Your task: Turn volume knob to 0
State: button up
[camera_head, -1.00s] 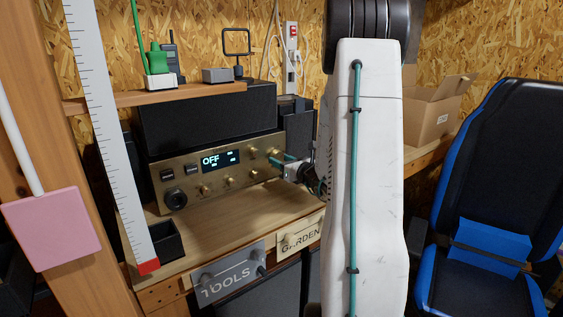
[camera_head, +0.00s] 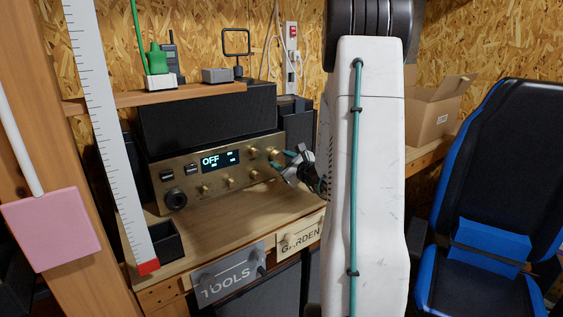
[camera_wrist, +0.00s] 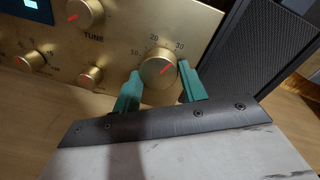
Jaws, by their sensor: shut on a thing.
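The gold-fronted radio (camera_head: 215,170) stands on the bench, with "OFF" on its display. My gripper (camera_wrist: 159,77) is shut on this knob, one green finger on each side. In the head view my gripper (camera_head: 283,161) is tilted at the panel's right end.
A tune knob (camera_wrist: 86,13) and two smaller knobs sit to the left in the wrist view. A dark speaker (camera_wrist: 258,50) stands close on the right. Below the radio, the bench top (camera_head: 225,215) is mostly clear. A black tray (camera_head: 165,242) lies at its left.

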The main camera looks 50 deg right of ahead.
jog(key=n, duration=0.6)
jog(key=shift+r, duration=0.15)
jog(key=n, duration=0.6)
jog(key=shift+r+h, duration=0.1)
jog(key=shift+h, duration=0.3)
jog(key=n, duration=0.6)
jog(key=shift+a+h, duration=0.1)
jog(key=shift+h, duration=0.2)
jog(key=n, duration=0.6)
jog(key=shift+a+n, duration=0.15)
jog(key=shift+n, duration=0.25)
jog(key=o, duration=1)
jog(key=shift+v, duration=3.85)
